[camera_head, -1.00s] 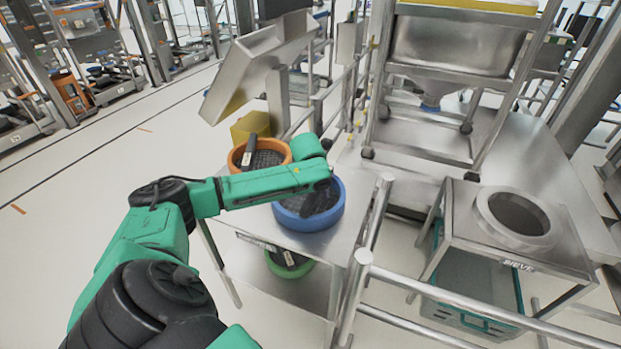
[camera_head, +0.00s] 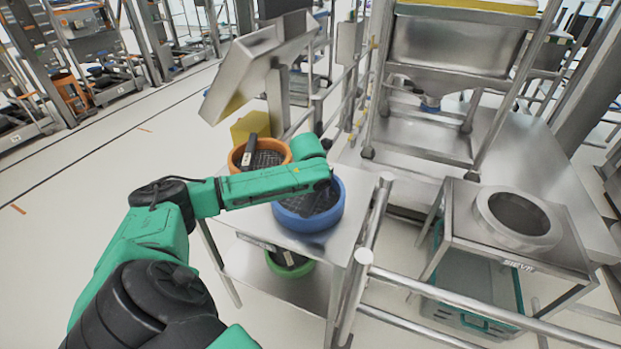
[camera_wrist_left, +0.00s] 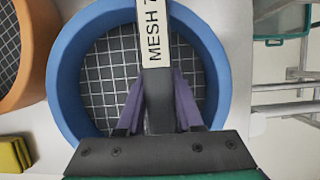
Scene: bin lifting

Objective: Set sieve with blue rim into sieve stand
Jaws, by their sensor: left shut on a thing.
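The sieve with the blue rim (camera_head: 310,223) sits on the front part of a steel table. Its dark mesh and blue rim (camera_wrist_left: 66,80) fill most of the left wrist view. My left gripper (camera_wrist_left: 160,98) points down over it, with its purple fingers shut on the dark handle, which has a white "MESH" label (camera_wrist_left: 154,35). In the head view my left forearm partly hides the gripper and the handle. The sieve stand (camera_head: 517,265), marked "SIEVE", is a steel table at the right with a raised round steel ring (camera_head: 498,234) on top. My right gripper is not in view.
An orange-rimmed sieve (camera_head: 238,164) stands close behind the blue one. A green-rimmed sieve (camera_head: 291,271) is on the shelf below. Steel railings (camera_head: 440,292) run between the sieve table and the stand. A teal-edged crate (camera_head: 470,315) sits under the stand.

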